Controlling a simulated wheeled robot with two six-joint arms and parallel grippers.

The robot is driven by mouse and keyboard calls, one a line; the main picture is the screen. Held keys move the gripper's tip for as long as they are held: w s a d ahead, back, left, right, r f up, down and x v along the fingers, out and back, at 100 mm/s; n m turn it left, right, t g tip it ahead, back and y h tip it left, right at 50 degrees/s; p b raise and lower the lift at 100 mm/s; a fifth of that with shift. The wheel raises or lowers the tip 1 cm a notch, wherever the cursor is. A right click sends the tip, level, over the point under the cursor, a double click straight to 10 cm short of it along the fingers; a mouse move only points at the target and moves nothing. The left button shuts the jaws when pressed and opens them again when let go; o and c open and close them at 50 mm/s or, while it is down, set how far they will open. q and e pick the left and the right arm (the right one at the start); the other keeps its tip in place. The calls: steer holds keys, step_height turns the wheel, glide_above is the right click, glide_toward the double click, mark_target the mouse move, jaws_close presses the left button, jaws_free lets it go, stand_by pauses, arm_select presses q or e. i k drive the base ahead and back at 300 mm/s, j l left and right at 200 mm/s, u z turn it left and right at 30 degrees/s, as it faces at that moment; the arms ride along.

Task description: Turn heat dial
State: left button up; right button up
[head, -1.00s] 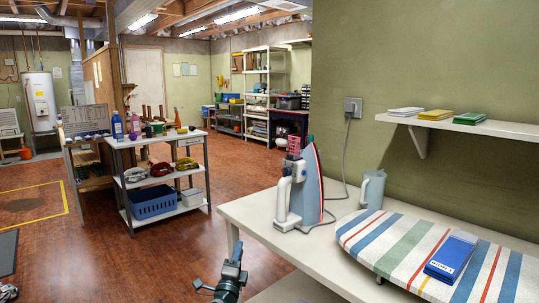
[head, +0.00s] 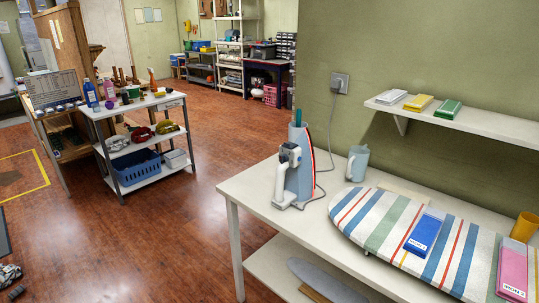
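The iron (head: 301,172) stands upright on its heel on the white table (head: 247,190). It has a blue-grey body, a red edge line and a white handle side facing left. A small dark-and-white round part (head: 290,155) on its upper left looks like the heat dial; its markings are too small to read. A dark grey mechanical part at the lower left edge looks like my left gripper (head: 11,275); it is far from the iron and its fingers are not clear. My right gripper is not in view.
A grey cord runs from the iron to the wall socket (head: 340,84). The striped ironing board (head: 385,222) is to the right, bearing a blue box (head: 425,233) and a pink box (head: 512,270). A wall shelf (head: 470,122) overhangs.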

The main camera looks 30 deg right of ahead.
mark_target(284, 157)
steer(key=i+u, duration=0.2)
steer(key=i, duration=0.4)
steer(key=i+u, duration=0.2)
steer(key=i, duration=0.45)
steer(key=i+l+u, duration=0.15)
steer(key=i, duration=0.45)
steer(key=i+z, duration=0.35)
steer(key=i, duration=0.15)
steer(key=i+j+z, duration=0.35)
steer(key=i+z, duration=0.15)
steer(key=z, duration=0.25)
steer(key=i+z, duration=0.15)
steer(key=z, duration=0.3)
steer(key=i+j+z, duration=0.1)
steer(key=z, duration=0.3)
steer(key=i+j+z, duration=0.15)
steer(key=z, duration=0.3)
steer(key=i+j+z, duration=0.1)
steer(key=z, duration=0.3)
